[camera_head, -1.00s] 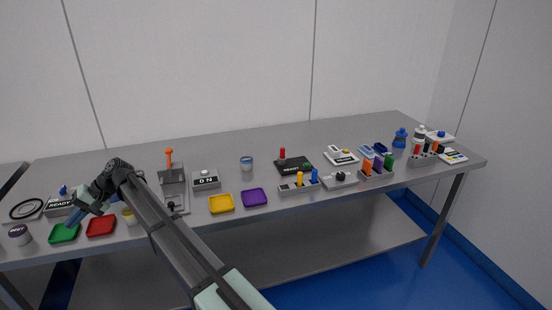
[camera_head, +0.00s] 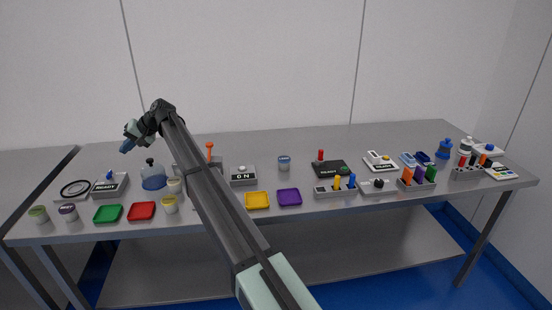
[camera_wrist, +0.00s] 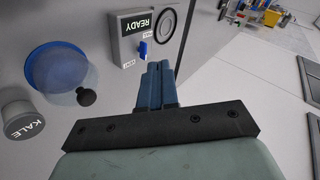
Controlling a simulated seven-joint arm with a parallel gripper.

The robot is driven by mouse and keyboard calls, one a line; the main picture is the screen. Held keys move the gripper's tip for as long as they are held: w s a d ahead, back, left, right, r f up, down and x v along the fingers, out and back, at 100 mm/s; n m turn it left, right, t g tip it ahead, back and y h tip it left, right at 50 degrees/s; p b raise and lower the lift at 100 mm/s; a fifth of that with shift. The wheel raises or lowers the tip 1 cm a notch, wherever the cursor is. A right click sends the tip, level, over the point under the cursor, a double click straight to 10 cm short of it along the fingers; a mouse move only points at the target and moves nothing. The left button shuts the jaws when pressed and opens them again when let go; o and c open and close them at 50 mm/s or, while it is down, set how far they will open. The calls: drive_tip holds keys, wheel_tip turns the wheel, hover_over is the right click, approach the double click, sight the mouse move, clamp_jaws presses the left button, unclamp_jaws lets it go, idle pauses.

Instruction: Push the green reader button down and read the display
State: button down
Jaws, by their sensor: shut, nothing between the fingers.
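The reader is likely the black box (camera_head: 328,170) right of centre on the table in the head view. It has a red-topped stick (camera_head: 320,156), a small green button (camera_head: 345,171) and a display that appears to read READY. Whether the button is up or down is too small to tell. My gripper (camera_head: 127,148) is raised over the left end of the table, far from the black box. In the wrist view its blue fingers (camera_wrist: 157,86) are together and empty. The black box is not in the wrist view.
A grey box (camera_wrist: 147,38) with a blue switch and READY label lies ahead of my fingers in the wrist view. My arm crosses over the table. Several devices and block racks fill the right side.

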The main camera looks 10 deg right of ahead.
drive_tip(key=w+d+f+m+t+h, duration=0.1)
drive_tip(key=w+d+m+h, duration=0.2)
drive_tip(key=d, duration=0.8)
drive_tip(key=w+d+f+m, duration=0.15)
drive_tip(key=w+d, duration=0.35)
drive_tip(key=d, duration=0.6)
drive_tip(key=m+g+h, duration=0.2)
drive_tip(key=m+h, duration=0.5)
drive_tip(key=m, duration=1)
hover_over(345, 168)
drive_tip(key=shift+s+d+r+n, duration=0.2)
drive_tip(key=shift+s+r+n, duration=0.05)
drive_tip(key=shift+s+r, duration=0.1)
drive_tip(key=shift+f, duration=0.1)
drive_tip(key=f, duration=1.4)
drive_tip(key=shift+w+a, duration=0.15)
drive_tip(key=shift+w, duration=0.05)
drive_tip(key=shift+r, duration=0.1)
